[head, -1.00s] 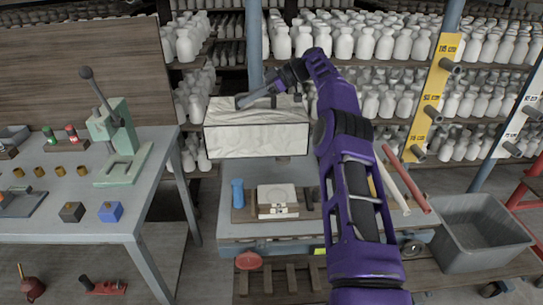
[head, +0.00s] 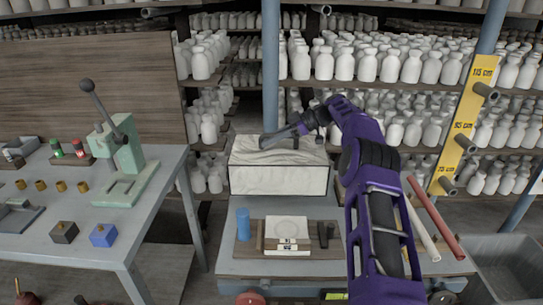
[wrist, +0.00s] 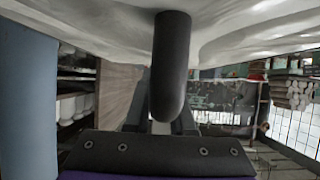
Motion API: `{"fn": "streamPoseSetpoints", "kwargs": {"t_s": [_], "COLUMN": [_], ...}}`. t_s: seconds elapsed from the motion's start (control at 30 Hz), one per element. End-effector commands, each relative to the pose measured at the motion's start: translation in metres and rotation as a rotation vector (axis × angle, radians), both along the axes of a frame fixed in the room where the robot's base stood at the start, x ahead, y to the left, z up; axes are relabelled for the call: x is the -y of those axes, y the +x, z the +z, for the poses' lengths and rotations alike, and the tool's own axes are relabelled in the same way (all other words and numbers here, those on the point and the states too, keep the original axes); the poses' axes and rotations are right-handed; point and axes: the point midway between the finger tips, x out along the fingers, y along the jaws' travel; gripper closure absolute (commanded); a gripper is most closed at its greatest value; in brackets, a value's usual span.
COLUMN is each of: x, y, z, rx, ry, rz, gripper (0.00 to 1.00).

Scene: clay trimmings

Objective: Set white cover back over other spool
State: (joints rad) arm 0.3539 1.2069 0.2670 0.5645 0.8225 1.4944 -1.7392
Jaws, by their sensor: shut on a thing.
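The white cover (head: 278,179) is a box-shaped, creased white piece with a dark handle on top. It appears at the centre of the head view, over the far side of the cart. My gripper (head: 268,138) is at its top, shut on it. In the wrist view the white cover (wrist: 240,30) fills the top of the picture, close to a dark rounded bar. Whether its lower edge hangs clear or touches anything is hard to tell. No spool is clearly identifiable; whatever lies beneath or behind the cover is hidden.
The cart (head: 228,264) carries a blue cylinder (head: 243,224) and a board with a white plate (head: 286,229). A bench (head: 150,205) with a green lever press (head: 128,155) stands left. Bottle shelves (head: 420,85) stand behind. A grey bin (head: 515,262) is at right.

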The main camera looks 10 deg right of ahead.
Motion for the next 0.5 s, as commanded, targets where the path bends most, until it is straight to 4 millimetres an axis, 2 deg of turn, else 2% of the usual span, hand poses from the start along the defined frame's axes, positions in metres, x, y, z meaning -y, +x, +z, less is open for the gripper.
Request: {"fn": "streamPoseSetpoints", "kwargs": {"t_s": [0.23,0.47,0.5], "x": [0.0,0.0,0.0], "y": [0.0,0.0,0.0], "z": [-0.039,-0.045,-0.046], "rx": [-0.003,-0.001,-0.002], "ry": [0.002,0.0,-0.001], "rz": [-0.001,0.0,0.0], "gripper": [1.0,1.0,0.76]}}
